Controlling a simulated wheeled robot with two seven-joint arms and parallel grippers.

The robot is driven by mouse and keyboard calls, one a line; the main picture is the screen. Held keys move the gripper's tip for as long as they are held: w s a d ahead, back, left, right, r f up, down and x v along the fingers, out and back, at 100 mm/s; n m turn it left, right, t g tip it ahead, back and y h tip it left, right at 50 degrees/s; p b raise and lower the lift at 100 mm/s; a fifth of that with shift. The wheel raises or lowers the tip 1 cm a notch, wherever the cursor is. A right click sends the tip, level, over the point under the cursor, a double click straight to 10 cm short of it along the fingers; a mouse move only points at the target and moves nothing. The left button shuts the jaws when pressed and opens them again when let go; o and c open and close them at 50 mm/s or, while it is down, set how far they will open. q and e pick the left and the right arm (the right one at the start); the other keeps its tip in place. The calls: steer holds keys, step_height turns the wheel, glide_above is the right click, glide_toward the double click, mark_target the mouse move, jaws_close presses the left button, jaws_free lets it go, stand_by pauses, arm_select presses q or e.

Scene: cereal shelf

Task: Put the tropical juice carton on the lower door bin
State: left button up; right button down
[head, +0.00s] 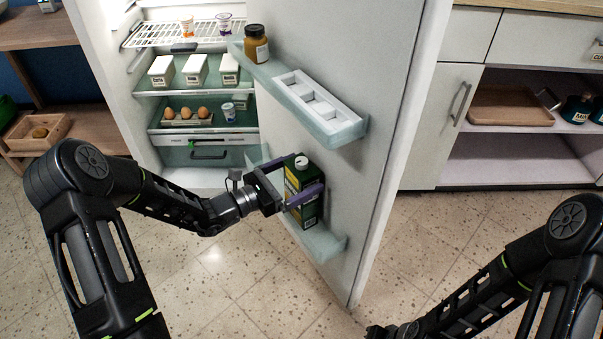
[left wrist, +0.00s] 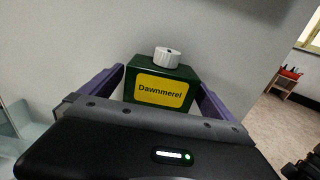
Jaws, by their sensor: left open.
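The juice carton (head: 306,183) is dark green with a yellow label and a white cap, and stands upright at the lower door bin (head: 323,241). My left gripper (head: 306,194) is open, with its purple fingers on either side of the carton. In the left wrist view the carton (left wrist: 161,86) shows its label, reading "Dawnmeref", between the two fingers (left wrist: 160,95). Whether the fingers touch it I cannot tell. My right arm is at the lower right of the head view; its gripper (head: 378,332) is only partly in view at the bottom edge.
The fridge door stands open. Its upper bin (head: 345,132) holds a brown jar (head: 256,44) and a white divided tray (head: 311,95) above my left gripper. Fridge shelves with cartons and eggs are behind. A cabinet (head: 436,120) stands at right. Floor is clear.

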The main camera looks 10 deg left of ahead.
arm_select(q)
steer(key=p+v, duration=0.2)
steer(key=v, duration=0.9)
steer(key=shift+s, duration=0.15)
steer(key=s+d+f+m+g, duration=0.5)
steer(key=s+d+f+g, duration=0.25)
steer(key=d, duration=0.25)
steer(key=s+d+f+m+g+y, duration=0.2)
steer(key=s+f+m+y, duration=0.2)
steer(key=s+f+m, duration=0.3)
steer(key=s+d+f+m+g+y, duration=0.2)
steer(key=s+f+m, duration=0.5)
steer(key=m, duration=0.6)
step_height(320, 180, down, 2)
steer(key=d+y, duration=0.1)
steer(key=y, duration=0.1)
steer(key=shift+s+y, duration=0.15)
steer(key=shift+y, duration=0.15)
